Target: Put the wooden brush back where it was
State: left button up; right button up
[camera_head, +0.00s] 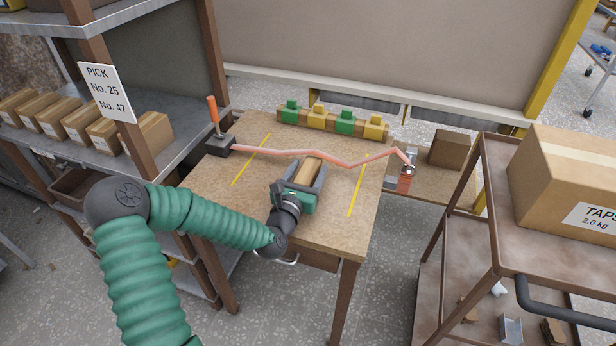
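My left gripper (307,176) reaches over the wooden worktable (230,185) from the left on its green arm. Its two grey fingers lie along both sides of a light wooden block, which looks like the wooden brush (311,168), and seem closed on it. Bristles cannot be made out, and the green palm hides its near end. Whether it touches the tabletop is hard to tell. My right gripper is out of view.
A bent red rod (290,152) crosses the table between a lever stand (220,145) and a spring-like red part (405,180). Yellow lines (357,190) mark the top. Green and yellow blocks (344,122) stand at the back. A cart (500,200) is at the right.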

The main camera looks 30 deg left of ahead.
pick_arm(q)
jog(key=c, duration=1.2)
grip_shut()
jog(key=shift+r, duration=0.1)
